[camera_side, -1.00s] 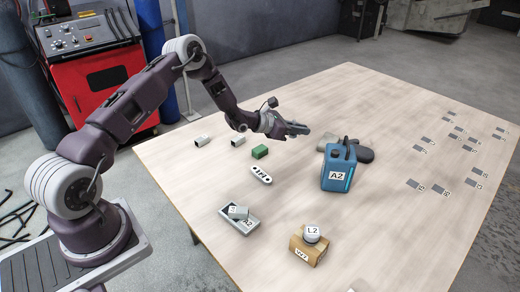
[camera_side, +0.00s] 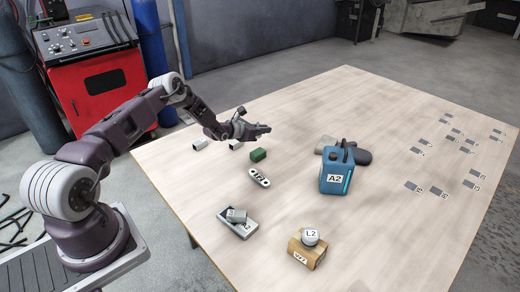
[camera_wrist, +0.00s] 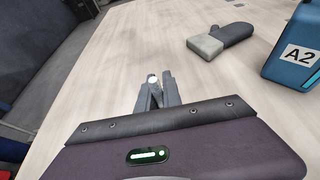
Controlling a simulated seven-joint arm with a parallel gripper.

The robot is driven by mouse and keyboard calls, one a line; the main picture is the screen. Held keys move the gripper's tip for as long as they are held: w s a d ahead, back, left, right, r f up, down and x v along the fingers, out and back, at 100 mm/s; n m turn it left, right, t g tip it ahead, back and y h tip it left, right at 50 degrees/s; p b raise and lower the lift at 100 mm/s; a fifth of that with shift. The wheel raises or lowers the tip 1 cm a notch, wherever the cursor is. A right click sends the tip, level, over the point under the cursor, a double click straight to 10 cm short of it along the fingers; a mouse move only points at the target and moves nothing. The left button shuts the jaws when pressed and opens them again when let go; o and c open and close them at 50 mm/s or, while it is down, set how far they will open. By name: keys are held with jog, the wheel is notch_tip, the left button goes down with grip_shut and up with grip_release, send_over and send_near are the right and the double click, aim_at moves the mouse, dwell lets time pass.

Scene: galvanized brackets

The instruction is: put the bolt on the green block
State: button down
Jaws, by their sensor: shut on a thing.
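The green block (camera_side: 258,155) lies on the wooden table in the side view, left of the table's middle. My gripper (camera_side: 265,128) is above the table, just above the block in the picture and apart from it. In the wrist view my gripper's fingers (camera_wrist: 157,92) are closed on a small silver round-headed piece, the bolt (camera_wrist: 153,79). Its head shows at the fingertips; the rest is hidden between them. The bolt is too small to make out in the side view. The green block is not in the wrist view.
A grey tray (camera_side: 238,225) and wooden box (camera_side: 307,252) are nearer.

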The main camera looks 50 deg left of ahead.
notch_tip(320, 180, down, 7)
dwell(0.3)
jog(key=c, duration=1.5)
grip_release()
jog(key=shift+f, duration=0.15)
